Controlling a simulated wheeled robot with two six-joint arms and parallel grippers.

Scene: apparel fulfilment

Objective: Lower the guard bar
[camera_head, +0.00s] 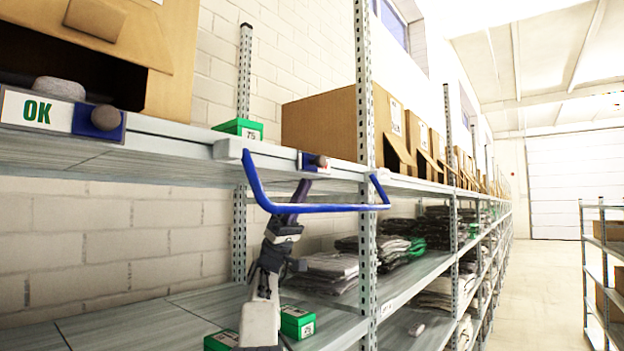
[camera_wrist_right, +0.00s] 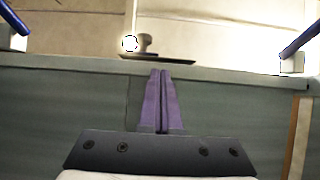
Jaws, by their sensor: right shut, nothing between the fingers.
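The blue guard bar (camera_head: 320,208) is a U-shaped bar on the front edge of the upper shelf, its cross piece standing out in front of and below that edge. In the right wrist view its two side arms show at the upper left (camera_wrist_right: 12,18) and upper right (camera_wrist_right: 300,40); its cross piece is out of that view. My right gripper (camera_head: 303,184) points upward at the bar, its purple fingers crossing the bar's line in the head view. In the right wrist view the fingers (camera_wrist_right: 161,73) are together and empty between the side arms. Contact with the bar cannot be told. My left gripper is not in view.
A round knob (camera_head: 320,161) sits on the upper shelf edge behind the bar. A metal upright (camera_head: 366,90) stands close to the bar's right end. Folded clothes (camera_head: 330,265) and green boxes (camera_head: 298,321) lie on the lower shelf. The aisle (camera_head: 545,290) at right is clear.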

